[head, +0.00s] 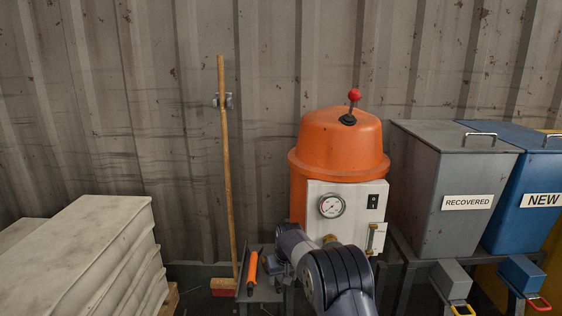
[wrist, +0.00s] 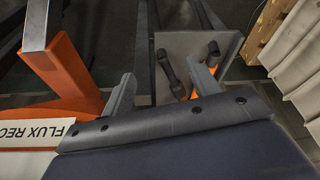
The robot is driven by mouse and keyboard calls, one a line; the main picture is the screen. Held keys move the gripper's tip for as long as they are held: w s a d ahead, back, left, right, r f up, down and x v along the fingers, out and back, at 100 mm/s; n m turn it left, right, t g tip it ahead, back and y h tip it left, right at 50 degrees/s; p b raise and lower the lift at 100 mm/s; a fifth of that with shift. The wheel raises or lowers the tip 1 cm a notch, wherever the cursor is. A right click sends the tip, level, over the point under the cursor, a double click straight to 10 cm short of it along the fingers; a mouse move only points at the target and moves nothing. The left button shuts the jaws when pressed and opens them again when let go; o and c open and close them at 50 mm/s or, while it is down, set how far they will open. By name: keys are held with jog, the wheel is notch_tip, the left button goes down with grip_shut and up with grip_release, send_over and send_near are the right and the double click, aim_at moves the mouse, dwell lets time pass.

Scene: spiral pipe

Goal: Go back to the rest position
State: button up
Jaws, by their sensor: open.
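In the wrist view, my gripper (wrist: 163,88) is open, with its two grey fingers wide apart and nothing between them. Beyond the fingers is a small grey side table (wrist: 180,48). A dark tool (wrist: 170,72) and an orange-handled tool (wrist: 194,95) lie there, the latter partly hidden by the right finger. In the head view, my arm rises at the bottom centre in front of the orange machine (head: 340,148). The orange handle (head: 252,268) shows on the side table (head: 262,292), left of my arm.
A grey bin (head: 440,215) marked RECOVERED and a blue bin (head: 525,225) marked NEW stand at right. Stacked pale sacks (head: 85,255) fill the left. A broom (head: 225,160) leans on the wall. An orange post (wrist: 62,72) is close left of my gripper in the wrist view.

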jog(key=s+d+r+m+p, duration=0.1)
jog(key=s+d+r, duration=0.2)
jog(key=s+d, duration=0.1)
jog(key=s+d+r+p, duration=0.1)
jog(key=s+d+r, duration=0.1)
jog(key=s+d, duration=0.2)
jog(key=s+d+r+m+t, duration=0.1)
jog(key=s+d+r, duration=0.2)
jog(key=s, duration=0.6)
jog(key=shift+d+r+m+h+p, duration=0.3)
jog(key=shift+d+p, duration=0.1)
jog(key=shift+d, duration=0.2)
